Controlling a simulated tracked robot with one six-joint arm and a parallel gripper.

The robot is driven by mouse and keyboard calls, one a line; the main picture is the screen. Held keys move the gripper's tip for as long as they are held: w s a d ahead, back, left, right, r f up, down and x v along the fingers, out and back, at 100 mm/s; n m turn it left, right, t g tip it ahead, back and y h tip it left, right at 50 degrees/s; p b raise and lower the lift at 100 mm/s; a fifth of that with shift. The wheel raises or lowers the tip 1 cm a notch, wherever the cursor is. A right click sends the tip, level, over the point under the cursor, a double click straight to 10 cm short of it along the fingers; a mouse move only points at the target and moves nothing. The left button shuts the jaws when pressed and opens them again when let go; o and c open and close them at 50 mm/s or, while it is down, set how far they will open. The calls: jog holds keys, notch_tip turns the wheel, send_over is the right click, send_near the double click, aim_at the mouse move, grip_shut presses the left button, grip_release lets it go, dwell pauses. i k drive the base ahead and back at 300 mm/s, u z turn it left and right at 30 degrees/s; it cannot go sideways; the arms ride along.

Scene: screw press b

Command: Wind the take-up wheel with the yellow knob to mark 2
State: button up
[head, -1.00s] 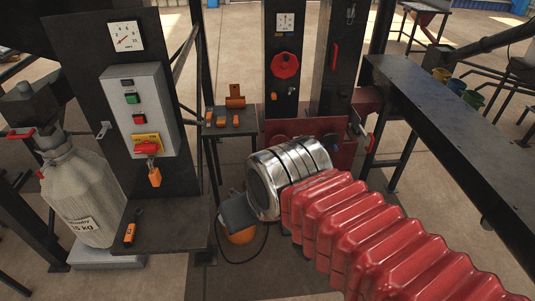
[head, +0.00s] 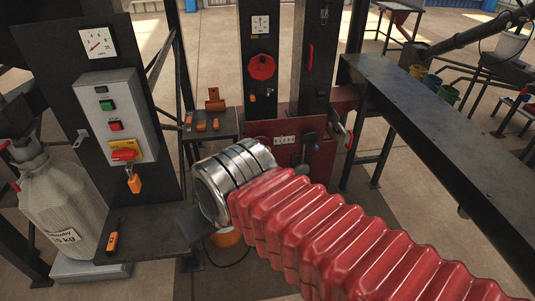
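I cannot make out a take-up wheel with a yellow knob in the head view. A red round handwheel (head: 262,66) sits on a dark post, below a small white dial (head: 260,25). A red panel (head: 318,160) at the foot of the posts carries a white strip of marks (head: 285,140), too small to read, and a dark lever or knob (head: 309,140). My arm, in a red bellows sleeve with a silver collar, crosses in front of this panel and hides its lower part. Only a dark part of my gripper (head: 197,226) shows beyond the collar; its fingers are hidden.
A grey control box (head: 115,118) with buttons and a red switch stands at left, above a dark shelf (head: 150,225) with an orange tool. A white sack (head: 60,205) is beside it. A long dark beam (head: 440,120) runs down the right. Floor shows between.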

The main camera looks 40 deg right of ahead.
aim_at(265, 139)
jog(key=z, duration=0.1)
jog(key=i, duration=1)
jog(key=u, duration=0.1)
